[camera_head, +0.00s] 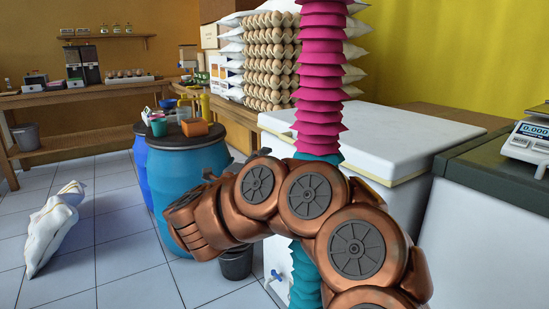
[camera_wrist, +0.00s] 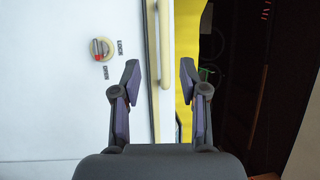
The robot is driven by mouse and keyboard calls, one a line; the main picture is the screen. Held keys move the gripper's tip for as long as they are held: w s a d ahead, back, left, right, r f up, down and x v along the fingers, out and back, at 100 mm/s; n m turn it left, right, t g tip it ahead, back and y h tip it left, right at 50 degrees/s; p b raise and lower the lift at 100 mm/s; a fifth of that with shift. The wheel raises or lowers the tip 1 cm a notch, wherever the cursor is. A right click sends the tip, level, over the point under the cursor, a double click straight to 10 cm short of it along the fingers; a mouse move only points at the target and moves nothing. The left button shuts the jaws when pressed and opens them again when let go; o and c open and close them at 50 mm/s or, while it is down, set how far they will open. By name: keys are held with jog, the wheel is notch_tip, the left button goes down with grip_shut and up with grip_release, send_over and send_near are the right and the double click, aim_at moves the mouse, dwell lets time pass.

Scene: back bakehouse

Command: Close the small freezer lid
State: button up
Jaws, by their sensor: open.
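A white chest freezer (camera_head: 385,215) stands at centre right in the head view, partly behind my copper arm. Its thick white lid (camera_head: 400,138) lies nearly flat on top; I cannot tell whether it is fully down. The wrist view shows a white panel (camera_wrist: 50,125) with a round lock dial (camera_wrist: 101,47) and "LOCK" lettering. A long cream handle-like bar (camera_wrist: 166,35) runs along the panel's right edge. My gripper (camera_wrist: 160,66) is open and empty, its two fingers apart, with the panel edge and bar appearing between them. I cannot tell whether it touches them.
Blue barrels (camera_head: 185,180) stand left of the freezer, holding small items and an orange box (camera_head: 195,128). A dark counter with a scale (camera_head: 530,145) is close on the right. Egg trays (camera_head: 270,60) are stacked behind. A white sack (camera_head: 52,228) lies on the open tiled floor.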

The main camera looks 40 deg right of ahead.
jog(key=shift+s+a+f, duration=0.1)
jog(key=shift+a, duration=0.55)
